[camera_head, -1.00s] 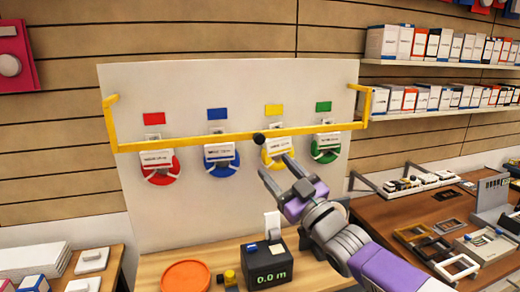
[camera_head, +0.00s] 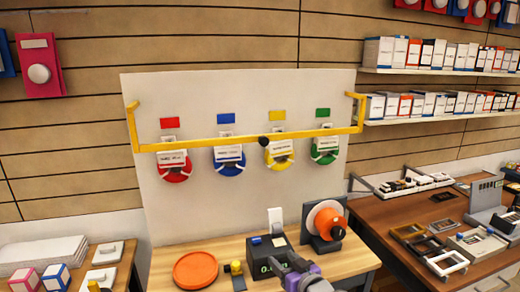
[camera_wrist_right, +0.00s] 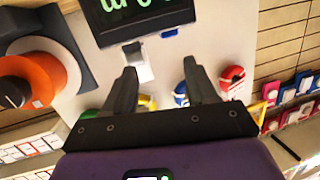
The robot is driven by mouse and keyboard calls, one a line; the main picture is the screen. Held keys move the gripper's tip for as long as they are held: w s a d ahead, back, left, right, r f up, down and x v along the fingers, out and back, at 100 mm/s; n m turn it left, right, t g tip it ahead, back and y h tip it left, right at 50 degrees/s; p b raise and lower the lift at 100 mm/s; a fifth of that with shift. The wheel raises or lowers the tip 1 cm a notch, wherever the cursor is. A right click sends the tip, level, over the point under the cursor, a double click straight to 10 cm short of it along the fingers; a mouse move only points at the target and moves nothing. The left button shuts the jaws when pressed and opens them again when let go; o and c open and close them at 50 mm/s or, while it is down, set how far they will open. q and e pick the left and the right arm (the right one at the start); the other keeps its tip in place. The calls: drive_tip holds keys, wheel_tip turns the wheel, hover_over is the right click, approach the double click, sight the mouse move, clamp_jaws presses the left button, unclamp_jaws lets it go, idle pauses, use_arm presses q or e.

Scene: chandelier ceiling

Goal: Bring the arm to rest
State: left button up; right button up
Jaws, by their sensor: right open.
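My right gripper (camera_head: 298,268) is low at the bottom edge of the head view, in front of the black counter box (camera_head: 262,256) on the wooden bench, and hides part of its green display. In the right wrist view the two dark fingers (camera_wrist_right: 160,78) stand apart with nothing between them. There the counter box (camera_wrist_right: 140,22) shows beyond the fingertips; I cannot tell the exact gap.
A white panel (camera_head: 245,105) carries several coloured reels behind a yellow bar (camera_head: 200,143). An orange dish (camera_head: 194,270) and an orange-and-white reel (camera_head: 326,222) stand on the bench (camera_head: 160,262). A brown table (camera_head: 390,235) with frames is at right.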

drive_tip(key=s+d+f+m+g+h+p, duration=0.1)
drive_tip(key=s+f+m+g, duration=0.15)
drive_tip(key=s+f, duration=0.65)
drive_tip(key=s+d+f+m+g+h+p, duration=0.1)
drive_tip(key=s+f+m+g+h, duration=0.2)
drive_tip(key=f, duration=1.2)
drive_tip(key=s+f+m+g+p, duration=0.1)
drive_tip(key=s+f+g, duration=0.3)
drive_tip(key=s, duration=0.6)
drive_tip(key=s+f+m+g, duration=0.1)
drive_tip(key=s+f+g, duration=0.3)
drive_tip(key=s+f, duration=0.4)
drive_tip(key=s, duration=0.3)
drive_tip(key=shift+d+y+p, duration=0.3)
drive_tip(key=shift+d+p, duration=0.05)
drive_tip(key=shift+d, duration=0.05)
